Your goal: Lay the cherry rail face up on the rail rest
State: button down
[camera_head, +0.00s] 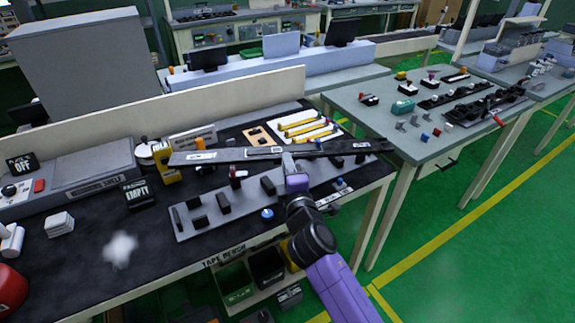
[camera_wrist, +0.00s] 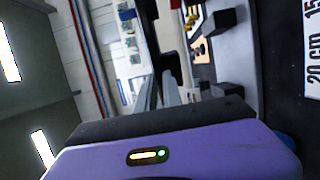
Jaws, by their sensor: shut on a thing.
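A long dark rail (camera_head: 335,148) with a grey left part is held roughly level across the bench in the head view. My gripper (camera_head: 288,160) is shut on it near its middle. In the wrist view the dark rail (camera_wrist: 148,30) runs up from between my grey fingers (camera_wrist: 162,92). No cherry colour shows on it, and I cannot tell which face is up. Below and in front of it lies a long grey plate (camera_head: 240,218) with several black upright blocks, which looks like the rail rest. The rail is above this plate, apart from it; the arm hides part of the plate.
A tan and white tray (camera_head: 268,137) with yellow-handled tools lies behind the rail. A second grey table (camera_head: 425,135) with parts stands at right.

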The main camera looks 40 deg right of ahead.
jog(key=shift+f+b, duration=0.4)
jog(key=shift+b, duration=0.05)
jog(key=shift+f, duration=0.15)
jog(key=c, duration=1.5)
grip_release()
